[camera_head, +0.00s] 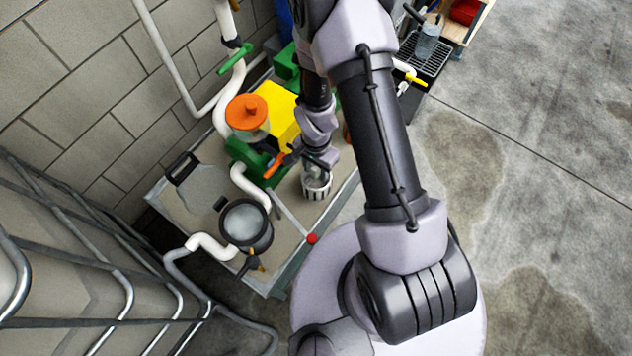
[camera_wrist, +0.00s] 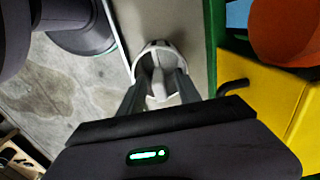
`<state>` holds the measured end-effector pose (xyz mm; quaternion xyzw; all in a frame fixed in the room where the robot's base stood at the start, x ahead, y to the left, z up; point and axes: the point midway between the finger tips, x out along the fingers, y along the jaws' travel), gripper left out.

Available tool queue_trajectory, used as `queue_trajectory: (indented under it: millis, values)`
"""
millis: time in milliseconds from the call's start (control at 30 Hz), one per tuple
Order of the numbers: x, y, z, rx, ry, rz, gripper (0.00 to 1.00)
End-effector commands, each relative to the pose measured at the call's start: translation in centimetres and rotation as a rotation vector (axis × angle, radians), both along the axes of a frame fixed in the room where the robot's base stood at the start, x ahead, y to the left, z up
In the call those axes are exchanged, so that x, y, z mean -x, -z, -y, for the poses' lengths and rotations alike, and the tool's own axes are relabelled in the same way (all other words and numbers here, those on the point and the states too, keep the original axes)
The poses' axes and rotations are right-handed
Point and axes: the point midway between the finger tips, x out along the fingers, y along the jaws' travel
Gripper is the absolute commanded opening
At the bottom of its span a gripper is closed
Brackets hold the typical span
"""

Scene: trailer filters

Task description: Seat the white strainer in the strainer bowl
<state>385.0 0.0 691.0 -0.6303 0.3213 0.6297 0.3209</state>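The white strainer (camera_head: 317,188) is a small slotted basket, upright at the right side of the grey bench top. My gripper (camera_head: 315,172) is right above it and reaches down to its top. In the wrist view the strainer (camera_wrist: 158,47) lies between and beyond the fingertips of my gripper (camera_wrist: 162,78). The fingers are apart, with a pale part of the strainer between them; whether they press on it is unclear. A dark round bowl with a grey interior (camera_head: 243,223), seemingly the strainer bowl, stands open at the front left, joined to white pipes.
An orange-lidded container (camera_head: 248,112) and a yellow block (camera_head: 281,112) stand behind the strainer, with green parts near them. A metal railing (camera_head: 110,270) is at the left, and a block wall (camera_head: 90,75) is behind.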

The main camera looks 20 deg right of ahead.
Motion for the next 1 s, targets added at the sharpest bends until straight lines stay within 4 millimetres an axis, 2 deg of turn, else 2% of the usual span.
queue_trajectory:
  millis: [33,233,1000]
  values:
    - [0.01,-0.09,0.00,0.000,0.000,0.000,0.38]
    - [0.01,-0.11,-0.01,0.000,0.000,0.000,0.00]
    - [0.01,-0.11,-0.01,0.000,0.000,0.000,0.00]
